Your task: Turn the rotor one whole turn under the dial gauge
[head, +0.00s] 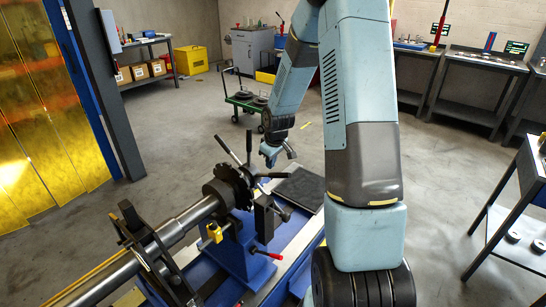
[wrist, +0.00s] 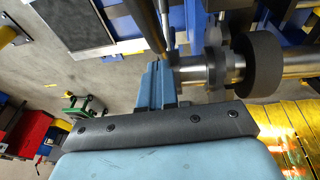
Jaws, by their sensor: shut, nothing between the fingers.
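The rotor is a long steel shaft (head: 190,218) with a dark toothed disc (head: 226,190), lying on a blue stand (head: 243,255) in the head view. Several black rods with handles (head: 228,149) stick out from its hub end. In the wrist view, the shaft (wrist: 225,70) carries a thick dark disc (wrist: 258,68). My gripper (head: 275,155) is shut and empty, just above and beyond the rods; I cannot tell whether it touches one. In the wrist view, my gripper (wrist: 157,84) appears beside the shaft's end. I cannot make out the dial gauge's face for certain.
A dark flat mat (head: 300,189) lies on the blue bed right of the stand. A green cart (head: 246,103) stands on the floor behind. A grey workbench (head: 510,215) is at the right, and a yellow curtain (head: 45,120) hangs at the left.

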